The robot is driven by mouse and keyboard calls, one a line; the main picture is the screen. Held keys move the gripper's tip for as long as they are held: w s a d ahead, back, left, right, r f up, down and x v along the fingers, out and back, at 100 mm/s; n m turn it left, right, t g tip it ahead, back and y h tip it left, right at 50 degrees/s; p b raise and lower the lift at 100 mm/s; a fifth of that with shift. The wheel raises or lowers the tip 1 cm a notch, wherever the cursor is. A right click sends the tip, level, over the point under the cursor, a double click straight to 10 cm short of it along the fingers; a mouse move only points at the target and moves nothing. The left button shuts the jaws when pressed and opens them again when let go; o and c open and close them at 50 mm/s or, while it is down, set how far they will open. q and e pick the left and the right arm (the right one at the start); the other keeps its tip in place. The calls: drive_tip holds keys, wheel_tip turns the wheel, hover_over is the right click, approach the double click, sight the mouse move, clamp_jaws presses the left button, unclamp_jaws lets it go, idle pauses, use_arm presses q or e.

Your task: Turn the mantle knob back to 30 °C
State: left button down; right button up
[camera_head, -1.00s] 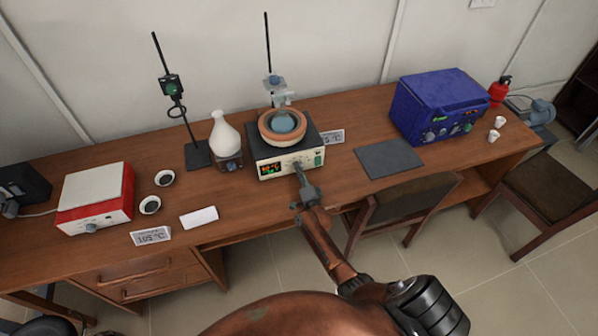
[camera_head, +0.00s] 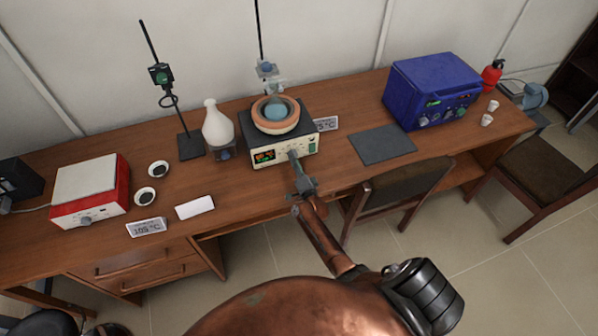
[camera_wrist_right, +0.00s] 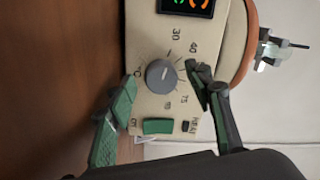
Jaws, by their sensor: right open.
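The heating mantle (camera_head: 265,138) is a cream box with a dark top, holding a brown ring with a blue-grey round vessel. Its front has a lit display and a grey knob, which shows clearly in the right wrist view (camera_wrist_right: 160,76). My right gripper (camera_head: 296,166) is open in front of the panel. In the right wrist view its fingers stand on either side of the knob, apart from it. My left gripper is out of view.
A green switch (camera_wrist_right: 158,126) sits below the knob. A white flask (camera_head: 217,127) and stand are left of the mantle; a dark mat (camera_head: 382,145) and blue furnace (camera_head: 430,88) are right. A chair (camera_head: 400,190) is tucked close to my right arm.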

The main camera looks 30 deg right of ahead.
drive_tip(key=v, duration=1)
drive_tip(key=shift+s, duration=0.25)
drive_tip(key=shift+a, duration=0.15)
